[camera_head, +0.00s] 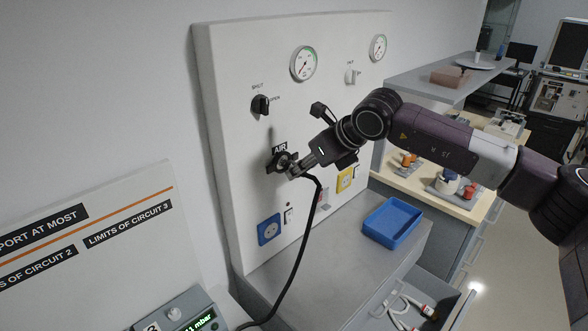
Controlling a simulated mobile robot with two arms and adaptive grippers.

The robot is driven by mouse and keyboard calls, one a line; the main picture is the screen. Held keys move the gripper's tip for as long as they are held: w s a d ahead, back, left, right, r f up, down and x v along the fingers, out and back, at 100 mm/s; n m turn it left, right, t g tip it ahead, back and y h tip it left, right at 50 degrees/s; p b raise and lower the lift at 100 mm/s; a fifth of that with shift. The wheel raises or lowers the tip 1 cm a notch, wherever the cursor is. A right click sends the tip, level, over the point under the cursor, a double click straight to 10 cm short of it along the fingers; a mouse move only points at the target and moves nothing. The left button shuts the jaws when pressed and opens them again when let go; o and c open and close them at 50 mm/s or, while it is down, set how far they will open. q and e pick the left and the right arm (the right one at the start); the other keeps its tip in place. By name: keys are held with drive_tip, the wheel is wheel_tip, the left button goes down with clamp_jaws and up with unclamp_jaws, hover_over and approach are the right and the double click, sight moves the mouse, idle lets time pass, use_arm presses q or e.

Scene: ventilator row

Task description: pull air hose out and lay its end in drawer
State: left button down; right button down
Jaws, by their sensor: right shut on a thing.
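The black air hose (301,246) hangs from the dark outlet (277,163) under the AIR label on the white wall panel (230,120). It curves down to the grey surface and leaves the view at the bottom. My right gripper (293,171) is at the outlet, shut on the hose's end. The fingers hide part of that end, and it appears to be still at the outlet. The drawer (462,304) stands open at the bottom right, partly cut off by the frame. Pale tubing with a red part lies in it. My left gripper is not in view.
A blue tray (392,222) stands on the grey cabinet top (345,262) above the drawer. The panel carries gauges (304,63), a black knob (261,104) and a blue socket (269,230). A counter with small items is behind my right arm.

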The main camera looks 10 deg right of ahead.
drive_tip(key=shift+s+d+b, duration=0.45)
drive_tip(key=shift+s+b, duration=0.2)
drive_tip(key=shift+s, duration=0.05)
drive_tip(key=shift+s+d+b, duration=0.45)
drive_tip(key=shift+s+b, duration=0.2)
drive_tip(key=shift+s, duration=0.05)
idle(1.3)
drive_tip(key=shift+s+d+b, duration=0.65)
drive_tip(key=shift+s+d, duration=0.05)
drive_tip(key=shift+s, duration=0.35)
drive_tip(key=shift+s+d+b, duration=0.65)
drive_tip(key=shift+s, duration=0.35)
